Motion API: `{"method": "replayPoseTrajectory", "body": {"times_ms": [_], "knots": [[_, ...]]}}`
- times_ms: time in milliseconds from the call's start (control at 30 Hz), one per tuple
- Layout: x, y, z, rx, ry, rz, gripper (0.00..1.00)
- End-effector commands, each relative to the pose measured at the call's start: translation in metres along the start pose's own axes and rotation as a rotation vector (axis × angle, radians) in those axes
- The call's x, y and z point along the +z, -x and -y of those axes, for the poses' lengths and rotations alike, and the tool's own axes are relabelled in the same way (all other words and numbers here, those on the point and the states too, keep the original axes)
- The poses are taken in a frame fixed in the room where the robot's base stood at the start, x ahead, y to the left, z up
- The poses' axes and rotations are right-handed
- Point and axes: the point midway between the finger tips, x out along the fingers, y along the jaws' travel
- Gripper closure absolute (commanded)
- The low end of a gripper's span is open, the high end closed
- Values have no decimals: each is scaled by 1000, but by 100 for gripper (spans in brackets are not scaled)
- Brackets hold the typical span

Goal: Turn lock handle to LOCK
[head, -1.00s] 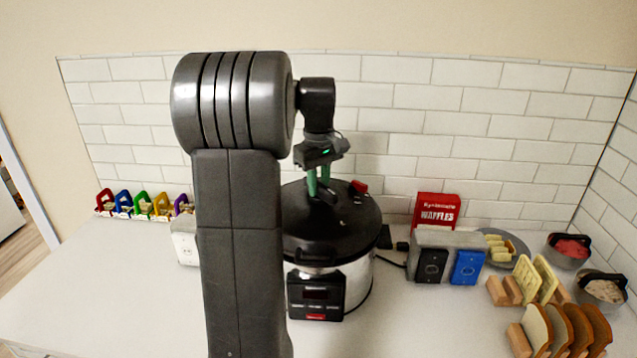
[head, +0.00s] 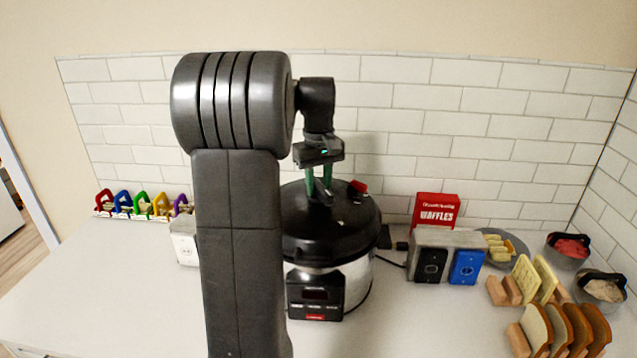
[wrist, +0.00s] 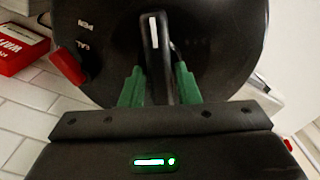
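A black lock handle (wrist: 153,45) with a white stripe stands on top of the dark round lid of the cooker (head: 330,228). My gripper (head: 320,183) points down at the lid, and its two green fingers stand on either side of the handle. In the wrist view the gripper (wrist: 158,76) has its fingers drawn in close around the handle, with their tips at its sides. My arm covers the left part of the cooker in the head view.
A red knob (head: 358,187) sits at the lid's back edge. A red waffle box (head: 435,210) and a grey switch block (head: 447,240) stand to the right. Bread slices in wooden racks and bowls stand farther right. The counter (head: 110,285) at left front is clear.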

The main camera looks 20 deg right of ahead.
Motion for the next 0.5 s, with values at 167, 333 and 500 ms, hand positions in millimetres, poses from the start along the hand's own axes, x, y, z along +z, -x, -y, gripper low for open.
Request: {"method": "replayPoseTrajectory", "body": {"times_ms": [167, 333, 500], "knots": [[0, 0, 0, 0, 1, 0, 56], [0, 0, 0, 0, 2, 0, 56], [-1, 13, 0, 2, 2, -3, 56]]}}
